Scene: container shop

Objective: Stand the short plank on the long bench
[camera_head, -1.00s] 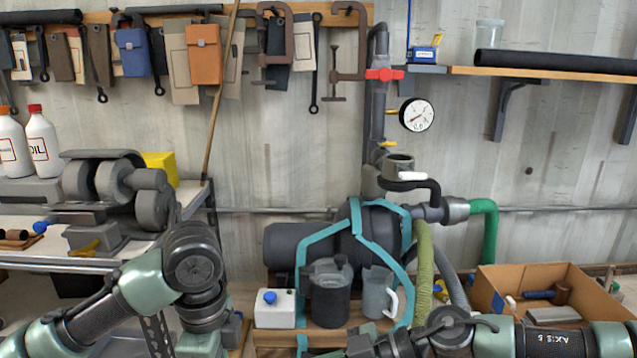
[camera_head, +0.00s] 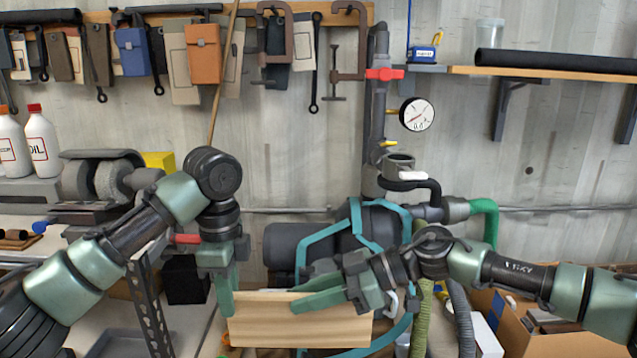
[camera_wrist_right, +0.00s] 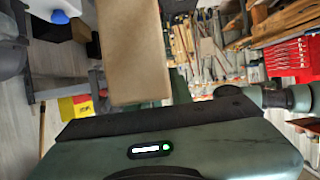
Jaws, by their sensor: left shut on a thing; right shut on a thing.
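The short plank (camera_head: 300,328), a pale wooden board, is held up at the lower middle of the head view, its long side across the picture. My left gripper (camera_head: 226,292) is shut on its left end, pointing down. My right gripper (camera_head: 318,296) reaches in from the right and is shut on its upper edge, right of the middle. In the right wrist view, a plain brown board face (camera_wrist_right: 133,50), likely the plank, stands before the gripper. I cannot pick out the long bench with certainty; the plank and arms hide much of the lower middle.
A teal-framed pump (camera_head: 375,225) stands behind the plank, with a green hose (camera_head: 421,300) beside it. A cardboard box (camera_head: 520,325) is at lower right, partly behind my right arm. A grinder (camera_head: 105,178) sits at left. The wall holds tools and a shelf (camera_head: 560,73).

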